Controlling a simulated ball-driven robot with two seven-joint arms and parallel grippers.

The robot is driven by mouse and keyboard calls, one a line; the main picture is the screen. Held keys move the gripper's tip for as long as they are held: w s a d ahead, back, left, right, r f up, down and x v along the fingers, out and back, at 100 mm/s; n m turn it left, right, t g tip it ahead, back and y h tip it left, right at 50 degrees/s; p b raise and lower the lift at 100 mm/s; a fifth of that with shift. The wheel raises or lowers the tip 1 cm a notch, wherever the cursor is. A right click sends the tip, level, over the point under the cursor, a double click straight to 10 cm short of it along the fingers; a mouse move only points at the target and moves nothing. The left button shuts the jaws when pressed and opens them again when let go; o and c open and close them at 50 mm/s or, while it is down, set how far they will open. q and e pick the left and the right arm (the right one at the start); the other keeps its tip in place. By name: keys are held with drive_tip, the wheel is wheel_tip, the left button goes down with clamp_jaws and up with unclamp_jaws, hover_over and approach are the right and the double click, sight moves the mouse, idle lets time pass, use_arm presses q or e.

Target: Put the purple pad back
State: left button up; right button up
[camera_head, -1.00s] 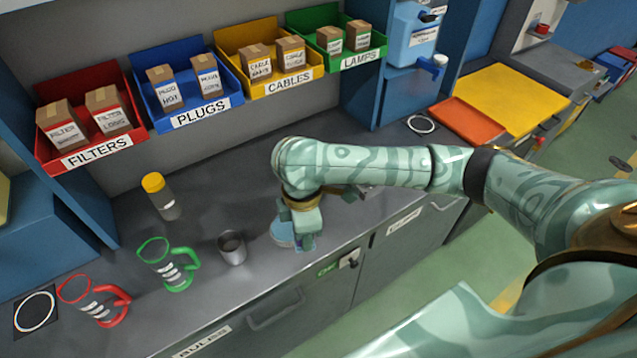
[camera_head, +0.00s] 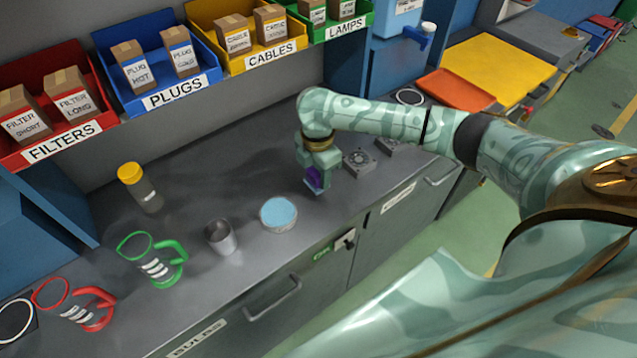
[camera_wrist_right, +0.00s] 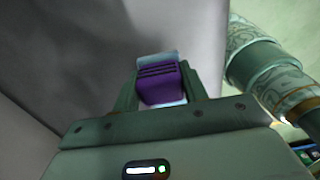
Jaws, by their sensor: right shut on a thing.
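The purple pad (camera_head: 313,177) is between the fingers of my right gripper (camera_head: 315,183), held low over the grey counter. It also shows in the right wrist view (camera_wrist_right: 161,83), a purple block with dark slots and pale blue ends, with a finger of the right gripper (camera_wrist_right: 160,88) on each side. I cannot tell whether the pad touches the counter. A round tin with a light blue top (camera_head: 278,214) stands on the counter to the left of the gripper. My left gripper is out of view.
A metal cup (camera_head: 221,238), green mug (camera_head: 151,259), red mug (camera_head: 77,305) and yellow-capped bottle (camera_head: 141,188) stand to the left. Small grey fan-like units (camera_head: 359,162) sit right of the gripper. Labelled bins (camera_head: 157,75) line the wall. Counter behind the tin is clear.

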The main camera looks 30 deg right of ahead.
sight(319, 181)
drive_tip(key=f, duration=0.1)
drive_tip(key=f+b, duration=0.1)
drive_tip(key=f, duration=0.2)
drive_tip(key=shift+w+d+b, duration=0.15)
drive_tip(key=shift+d+b, duration=0.15)
drive_tip(key=shift+d, duration=0.05)
drive_tip(key=shift+r, duration=0.1)
drive_tip(key=o, duration=0.9)
wheel_tip(319, 181, up, 12)
drive_tip(key=p, duration=0.4)
